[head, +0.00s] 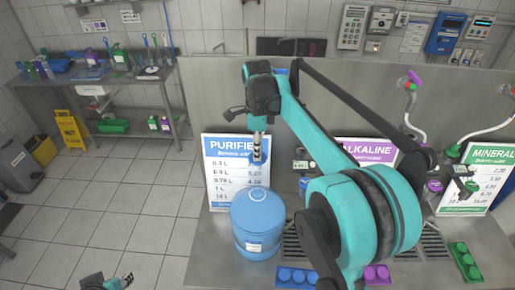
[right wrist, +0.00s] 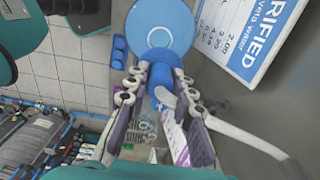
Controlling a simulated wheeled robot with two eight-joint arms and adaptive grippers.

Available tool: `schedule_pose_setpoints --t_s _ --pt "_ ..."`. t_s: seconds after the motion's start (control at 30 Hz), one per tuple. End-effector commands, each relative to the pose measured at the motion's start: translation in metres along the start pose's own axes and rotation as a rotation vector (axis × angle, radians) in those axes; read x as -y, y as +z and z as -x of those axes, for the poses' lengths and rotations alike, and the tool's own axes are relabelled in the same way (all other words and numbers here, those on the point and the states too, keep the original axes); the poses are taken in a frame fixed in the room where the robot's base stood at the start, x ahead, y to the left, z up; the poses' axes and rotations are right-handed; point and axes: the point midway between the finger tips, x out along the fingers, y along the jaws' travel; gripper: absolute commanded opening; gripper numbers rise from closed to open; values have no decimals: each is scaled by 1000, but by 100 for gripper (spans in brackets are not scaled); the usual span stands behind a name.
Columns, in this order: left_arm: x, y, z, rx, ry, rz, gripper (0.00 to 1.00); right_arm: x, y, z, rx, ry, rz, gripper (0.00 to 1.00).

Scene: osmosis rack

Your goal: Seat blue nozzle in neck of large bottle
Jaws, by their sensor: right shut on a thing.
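The large blue bottle (head: 257,232) stands upright on the metal counter, its neck (head: 258,194) facing up. My right gripper (head: 257,157) hangs pointing down above the neck, with a visible gap between them. In the right wrist view my right gripper (right wrist: 158,98) is shut on the blue nozzle (right wrist: 161,75), with a pale hose (right wrist: 235,132) running off to the right. The bottle (right wrist: 160,14) shows beyond the nozzle there, its neck (right wrist: 158,38) in line past the tip. My left gripper (head: 127,279) is low at the left, small, its jaws unclear.
A PURIFIED price board (head: 222,178) stands right behind the bottle, with an ALKALINE board (head: 368,150) and a MINERAL board (head: 480,178) to the right. Blue (head: 297,277) and purple (head: 377,274) cap trays lie at the counter's front.

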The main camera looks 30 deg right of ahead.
Motion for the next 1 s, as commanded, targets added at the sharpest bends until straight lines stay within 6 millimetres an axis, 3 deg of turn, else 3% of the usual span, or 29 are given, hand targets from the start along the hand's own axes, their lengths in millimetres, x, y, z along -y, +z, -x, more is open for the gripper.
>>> schedule_pose_setpoints --t_s 1.0 --pt "0 17 -24 0 0 0 32 0 0 -44 0 0 0 0"
